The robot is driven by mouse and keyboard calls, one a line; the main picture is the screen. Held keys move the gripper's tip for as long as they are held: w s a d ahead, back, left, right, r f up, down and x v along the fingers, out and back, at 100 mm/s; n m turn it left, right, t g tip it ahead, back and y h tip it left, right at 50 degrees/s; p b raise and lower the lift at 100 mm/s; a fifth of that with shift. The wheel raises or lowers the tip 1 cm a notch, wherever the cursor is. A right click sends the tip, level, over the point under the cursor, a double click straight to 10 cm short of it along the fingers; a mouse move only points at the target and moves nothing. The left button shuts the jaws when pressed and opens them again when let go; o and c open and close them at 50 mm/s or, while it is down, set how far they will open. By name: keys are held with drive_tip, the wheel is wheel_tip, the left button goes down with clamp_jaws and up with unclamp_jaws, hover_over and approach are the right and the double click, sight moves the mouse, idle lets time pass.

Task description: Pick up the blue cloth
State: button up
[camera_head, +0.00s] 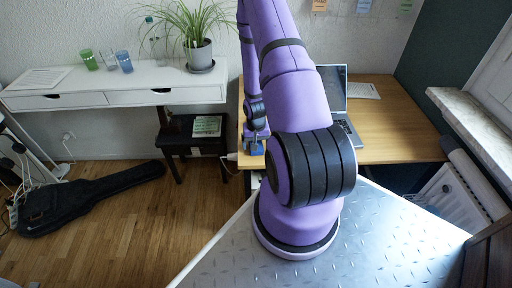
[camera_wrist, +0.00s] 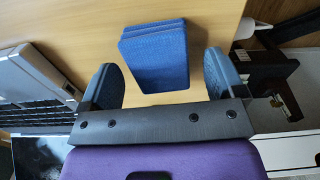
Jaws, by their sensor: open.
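The blue cloth (camera_wrist: 155,57) lies folded on the wooden desk (camera_wrist: 95,28) in the wrist view, in the upper middle of the picture. My gripper (camera_wrist: 160,80) is open, with one finger on each side of the cloth and a gap between each finger and it. Nothing is held. In the head view, my gripper (camera_head: 254,141) is small at the desk's left end, with a bit of the blue cloth (camera_head: 256,150) at the jaws. My purple arm hides part of the desk there.
A laptop (camera_head: 346,130) stands open on the desk, partly behind my arm; its keyboard (camera_wrist: 40,112) shows at left in the wrist view. A white table (camera_head: 135,95) holds cups and a potted plant (camera_head: 199,52). A black stool (camera_head: 180,137) stands left of the desk.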

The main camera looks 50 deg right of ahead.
drive_tip(key=shift+f, duration=0.5)
drive_tip(key=c, duration=1)
drive_tip(key=shift+r, duration=5.05)
drive_tip(key=shift+o, duration=0.4)
